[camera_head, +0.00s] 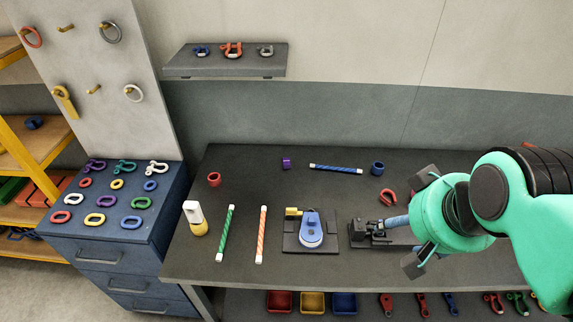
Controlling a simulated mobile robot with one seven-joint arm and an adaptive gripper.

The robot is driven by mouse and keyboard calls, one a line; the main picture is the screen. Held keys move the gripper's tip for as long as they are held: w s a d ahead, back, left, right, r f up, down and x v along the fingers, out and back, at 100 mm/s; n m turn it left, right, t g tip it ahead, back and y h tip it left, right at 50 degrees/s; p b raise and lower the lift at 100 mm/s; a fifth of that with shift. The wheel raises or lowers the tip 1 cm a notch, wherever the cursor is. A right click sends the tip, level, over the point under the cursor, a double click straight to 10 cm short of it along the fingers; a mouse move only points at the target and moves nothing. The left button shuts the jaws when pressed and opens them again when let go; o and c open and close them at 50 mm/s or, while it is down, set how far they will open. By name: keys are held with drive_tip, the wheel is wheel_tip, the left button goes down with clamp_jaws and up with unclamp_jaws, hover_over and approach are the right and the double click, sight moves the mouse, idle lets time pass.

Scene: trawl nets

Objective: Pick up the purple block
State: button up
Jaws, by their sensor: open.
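The purple block (286,163) is small and sits near the back of the dark workbench (240,185), left of the blue striped rod. My gripper (408,222) is at the right of the view, over the right part of the bench. Its two dark fingers are spread apart and point left. It is well to the right of the purple block and nearer the front, not touching it. A dark fixture with a blue-grey rod (395,223) shows between the fingers in the picture; I cannot tell how far it is from them.
Green (225,233) and orange (262,235) striped rods lie in front, beside a blue device (311,229). The bench around the block is clear.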

drive_tip(key=w+a+n+g+y+b, duration=0.1)
drive_tip(key=w+a+n, duration=0.2)
drive_tip(key=w, duration=0.8)
drive_tip(key=w+a+n, duration=0.3)
drive_tip(key=w+n, duration=0.1)
drive_tip(key=w, duration=0.8)
drive_tip(key=w+a+n+g+y+b, duration=0.1)
drive_tip(key=w+a+n, duration=0.2)
drive_tip(key=w, duration=0.8)
drive_tip(key=w+a+f+n+g, duration=0.1)
drive_tip(key=w+a+f+n, duration=0.3)
drive_tip(key=w+f, duration=0.8)
drive_tip(key=w+a+f+n+g+y+b, duration=0.1)
drive_tip(key=w+a+f+n, duration=0.4)
drive_tip(key=w+f, duration=0.8)
drive_tip(key=a+f, duration=0.1)
drive_tip(key=a, duration=0.2)
drive_tip(key=shift+f, duration=0.2)
drive_tip(key=shift+w+f, duration=0.1)
drive_tip(key=b, duration=0.2)
hover_over(287, 161)
drive_tip(key=d, duration=0.2)
drive_tip(key=shift+s+a+f, duration=0.1)
drive_tip(key=shift+s+f, duration=0.05)
drive_tip(key=shift+f, duration=1.2)
drive_tip(key=shift+s+a+f, duration=0.1)
drive_tip(key=shift+f, duration=1.25)
drive_tip(key=shift+s+a+f, duration=0.1)
drive_tip(key=shift+s+f, duration=0.05)
drive_tip(key=shift+f, duration=1.2)
